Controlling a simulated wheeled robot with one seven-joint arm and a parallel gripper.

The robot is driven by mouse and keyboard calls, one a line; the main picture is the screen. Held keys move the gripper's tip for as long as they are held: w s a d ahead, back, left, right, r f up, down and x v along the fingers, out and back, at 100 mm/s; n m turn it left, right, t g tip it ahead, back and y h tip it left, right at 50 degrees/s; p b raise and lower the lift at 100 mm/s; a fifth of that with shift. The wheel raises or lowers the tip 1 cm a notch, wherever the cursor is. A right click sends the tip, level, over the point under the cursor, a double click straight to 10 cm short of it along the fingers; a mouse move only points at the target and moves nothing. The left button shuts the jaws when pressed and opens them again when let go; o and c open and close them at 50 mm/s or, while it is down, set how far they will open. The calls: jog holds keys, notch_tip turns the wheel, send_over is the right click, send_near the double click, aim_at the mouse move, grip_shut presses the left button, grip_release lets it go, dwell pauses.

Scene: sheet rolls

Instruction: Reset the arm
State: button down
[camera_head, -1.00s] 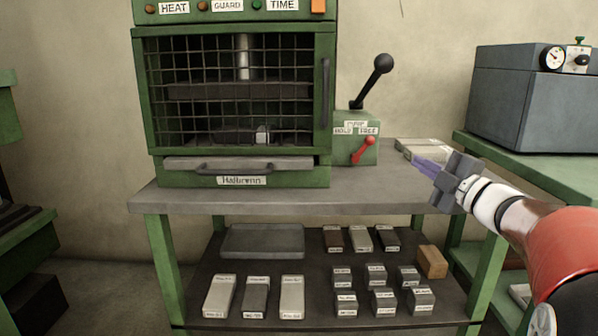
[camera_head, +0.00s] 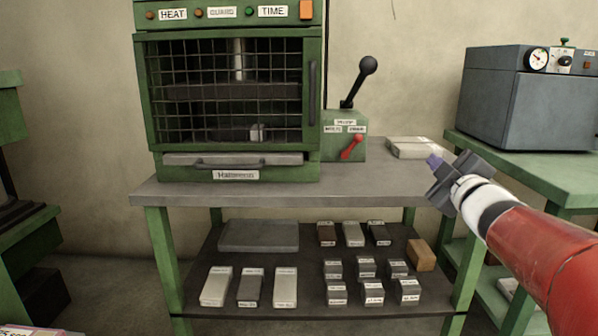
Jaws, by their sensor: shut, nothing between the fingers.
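My gripper (camera_head: 434,161) is at the right of the view, above the right end of the grey workbench top (camera_head: 350,178). Its dark grey body and short purplish fingertips point up and left. It is shut and holds nothing. My red and white arm reaches in from the lower right corner. A pale flat block (camera_head: 408,147) lies on the bench just beyond the fingertips; I cannot tell the exact gap between them.
A green press (camera_head: 312,100) with a wire guard stands on the bench. Beside it is a pump box (camera_head: 346,145) with a black lever (camera_head: 357,82). Several labelled blocks lie on the lower shelf (camera_head: 215,300). A grey cabinet (camera_head: 505,105) stands on the right table.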

jog(key=s+a+f+m+g, duration=0.4)
jog(key=s+f, duration=0.3)
jog(key=s, duration=0.2)
jog(key=s+a+f+m+g+h+p, duration=0.1)
jog(key=s+a+f+m+g, duration=0.3)
jog(key=s+f, duration=0.3)
jog(key=s+a+f+m+g, duration=0.3)
jog(key=s+f, duration=0.4)
jog(key=s, duration=0.6)
jog(key=m+g, duration=0.1)
jog(key=g, duration=0.1)
jog(key=shift+a+f+g+h, duration=0.3)
jog(key=shift+a+f, duration=0.1)
